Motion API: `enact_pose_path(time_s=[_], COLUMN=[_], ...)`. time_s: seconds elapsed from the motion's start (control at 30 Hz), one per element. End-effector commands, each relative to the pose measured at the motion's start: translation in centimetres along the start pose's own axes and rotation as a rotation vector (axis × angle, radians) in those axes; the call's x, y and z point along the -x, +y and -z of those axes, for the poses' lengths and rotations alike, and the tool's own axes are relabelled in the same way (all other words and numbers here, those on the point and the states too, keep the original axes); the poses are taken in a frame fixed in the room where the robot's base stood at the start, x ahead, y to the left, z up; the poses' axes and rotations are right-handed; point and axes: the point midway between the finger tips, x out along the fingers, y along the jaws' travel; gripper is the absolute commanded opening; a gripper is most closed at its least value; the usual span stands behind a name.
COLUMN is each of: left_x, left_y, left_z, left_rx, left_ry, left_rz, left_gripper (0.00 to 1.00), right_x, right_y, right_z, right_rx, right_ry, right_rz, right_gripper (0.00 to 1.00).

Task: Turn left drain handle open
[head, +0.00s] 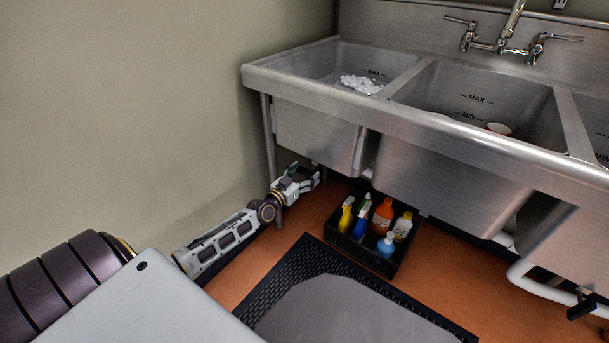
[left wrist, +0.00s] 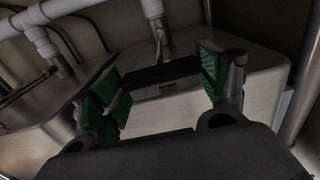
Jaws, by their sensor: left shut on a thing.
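The left drain handle is a black bar (left wrist: 160,74) under the left basin, on a metal rod that meets the drain pipe. My left gripper (head: 308,178) reaches under the left basin (head: 315,138) beside its front leg. In the left wrist view, the gripper's green-padded fingers (left wrist: 163,80) stand at the two ends of the black bar and are shut on it. In the head view the handle is hidden by the gripper and basin. My right gripper is not in view.
A black caddy (head: 366,254) of several cleaning bottles stands on the orange floor, right of my left gripper. A black-edged mat (head: 299,260) lies in front. Another black drain handle (head: 582,306) shows under the right basin. White pipes (left wrist: 42,38) run near the gripper.

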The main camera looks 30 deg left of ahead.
Motion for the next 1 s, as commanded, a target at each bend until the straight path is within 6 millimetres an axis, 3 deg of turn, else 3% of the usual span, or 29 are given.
enact_pose_path(time_s=[0.47,1.0], left_x=[0.0,0.0], left_y=[-0.1,-0.2], left_z=[0.1,0.1], left_rx=[0.124,0.479], left_ry=[0.001,0.001], left_rz=[0.0,-0.001], left_gripper=[0.51,0.51], right_x=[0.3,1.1], right_y=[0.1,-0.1], right_z=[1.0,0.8], right_rx=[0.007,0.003], right_ry=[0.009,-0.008], right_rz=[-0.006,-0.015], right_gripper=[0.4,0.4])
